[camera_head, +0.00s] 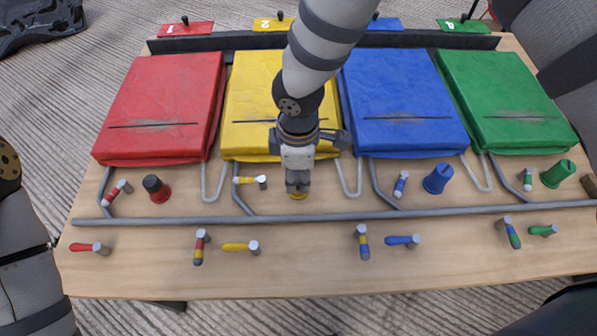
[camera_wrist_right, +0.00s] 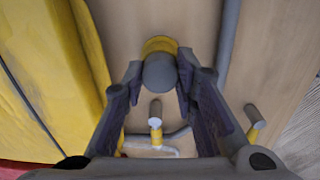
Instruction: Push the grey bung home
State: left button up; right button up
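The grey bung (camera_wrist_right: 160,72) shows in the right wrist view as a rounded grey end against a yellow spout (camera_wrist_right: 160,45). How deep it sits cannot be told. My right gripper (camera_wrist_right: 160,70) points at it, one fingertip on each side, apparently touching, so it looks shut on the bung. In the head view my right gripper (camera_head: 298,180) points down in front of the yellow pad (camera_head: 250,95). It hides the bung there, and only a bit of the yellow spout (camera_head: 298,196) shows under it. My left gripper is out of view; part of my left arm shows at the left edge.
Red (camera_head: 155,85), blue (camera_head: 395,80) and green (camera_head: 505,85) pads flank the yellow one. A red spout with a dark top (camera_head: 156,189), a blue spout (camera_head: 438,178) and a green spout (camera_head: 557,174) stand nearby. A grey rail (camera_head: 430,214) crosses in front, with several coloured handles around it.

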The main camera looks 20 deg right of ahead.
jog(key=o, duration=0.4)
jog(key=shift+s+f, duration=0.25)
jog(key=shift+f, duration=0.4)
jog(key=shift+o, duration=0.5)
jog(key=shift+w, duration=0.15)
jog(key=shift+r, duration=0.2)
jog(key=shift+w+r, duration=0.1)
jog(key=shift+r, duration=0.1)
notch_tip(320, 180, up, 12)
jog(key=shift+f, duration=0.15)
